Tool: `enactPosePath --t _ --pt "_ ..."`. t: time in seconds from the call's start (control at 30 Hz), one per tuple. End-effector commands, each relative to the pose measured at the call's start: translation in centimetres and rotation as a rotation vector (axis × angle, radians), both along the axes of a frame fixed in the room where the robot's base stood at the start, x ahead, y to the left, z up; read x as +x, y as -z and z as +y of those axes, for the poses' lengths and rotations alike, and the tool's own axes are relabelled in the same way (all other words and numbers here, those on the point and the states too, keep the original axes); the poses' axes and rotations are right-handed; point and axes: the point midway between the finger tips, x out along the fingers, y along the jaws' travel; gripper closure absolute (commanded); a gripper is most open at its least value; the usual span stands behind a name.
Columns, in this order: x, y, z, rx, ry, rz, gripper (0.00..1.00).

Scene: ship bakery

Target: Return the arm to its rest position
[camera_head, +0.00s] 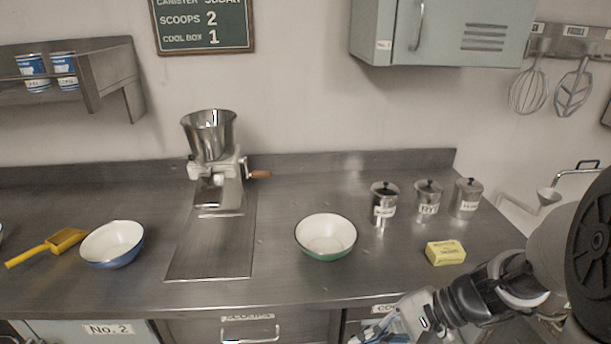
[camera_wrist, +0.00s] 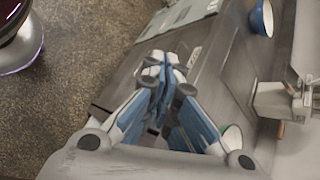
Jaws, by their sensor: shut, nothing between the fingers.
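My gripper (camera_wrist: 158,92) is shut and empty in the wrist view, its blue and white fingers together. In the head view my gripper (camera_head: 378,334) is at the bottom edge, in front of the counter, partly cut off by the frame. My arm comes in from the right side of the head view. The wrist view looks down past the fingers at the drawer fronts and the speckled floor.
The steel counter (camera_head: 275,200) holds a blue-rimmed bowl (camera_head: 113,244), a green-rimmed bowl (camera_head: 326,237), a mill (camera_head: 213,160), a yellow scoop (camera_head: 62,241), a yellow packet (camera_head: 445,252) and canisters (camera_head: 427,199). A wall cabinet (camera_head: 440,30) hangs above.

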Motion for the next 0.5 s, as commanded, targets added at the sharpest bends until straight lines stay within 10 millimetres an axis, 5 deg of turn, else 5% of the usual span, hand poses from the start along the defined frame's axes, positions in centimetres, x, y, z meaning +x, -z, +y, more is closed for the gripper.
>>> enactPosePath --t 0.2,0.5 --pt "-5.6 -3.9 1.2 -0.316 -0.290 -0.164 1.00" --pt "-10.6 -7.9 -0.9 -0.743 -0.570 -0.452 1.00"
